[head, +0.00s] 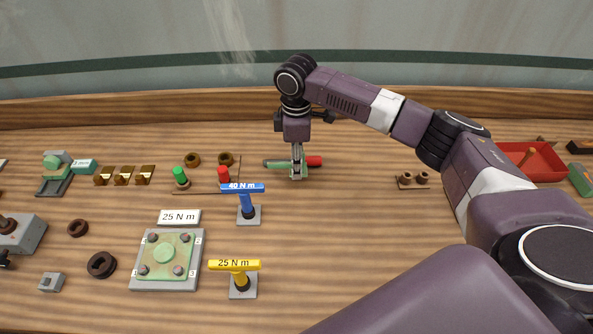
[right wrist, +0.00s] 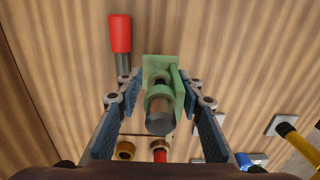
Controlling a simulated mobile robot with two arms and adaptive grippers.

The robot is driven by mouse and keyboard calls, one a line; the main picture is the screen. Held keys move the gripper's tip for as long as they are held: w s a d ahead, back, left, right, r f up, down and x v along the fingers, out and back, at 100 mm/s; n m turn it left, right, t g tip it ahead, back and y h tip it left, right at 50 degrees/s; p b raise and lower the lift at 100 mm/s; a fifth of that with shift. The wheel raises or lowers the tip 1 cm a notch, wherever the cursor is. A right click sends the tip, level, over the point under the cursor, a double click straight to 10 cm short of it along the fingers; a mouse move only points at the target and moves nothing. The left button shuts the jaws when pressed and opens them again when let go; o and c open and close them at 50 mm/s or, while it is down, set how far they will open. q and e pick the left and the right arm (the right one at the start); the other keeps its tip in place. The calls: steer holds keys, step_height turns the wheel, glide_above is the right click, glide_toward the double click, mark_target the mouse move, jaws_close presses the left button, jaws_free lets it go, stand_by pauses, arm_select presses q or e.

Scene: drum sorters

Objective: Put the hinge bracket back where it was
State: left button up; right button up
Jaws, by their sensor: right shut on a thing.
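The green hinge bracket (head: 298,173) is under my right gripper (head: 298,156) near the back middle of the table in the head view. In the right wrist view the bracket (right wrist: 159,70) sits between the two fingers of my right gripper (right wrist: 165,90), which is shut on it. A grey, round-ended pin (right wrist: 160,121) shows at the bracket's near side. A red-ended rod (head: 314,161) with a grey shank lies beside it; I cannot tell whether it touches the bracket. Whether the bracket rests on the table is unclear. My left gripper is not in view.
A blue 40 N m driver (head: 245,189) and a yellow 25 N m driver (head: 238,266) stand in front. Green and red plugs and brown rings (head: 226,158) are left of the gripper. Brown rings on a small base (head: 413,179) and a red tray (head: 550,173) are right. Bare table lies between.

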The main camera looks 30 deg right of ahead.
mark_target(296, 181)
steer(key=shift+f, duration=2.1)
steer(key=shift+p, duration=0.3)
steer(key=o, duration=1.1)
steer(key=shift+f, duration=0.15)
step_height(296, 181, up, 11)
steer(key=shift+r+b, duration=0.15)
steer(key=shift+b, duration=1)
steer(key=shift+r, duration=0.5)
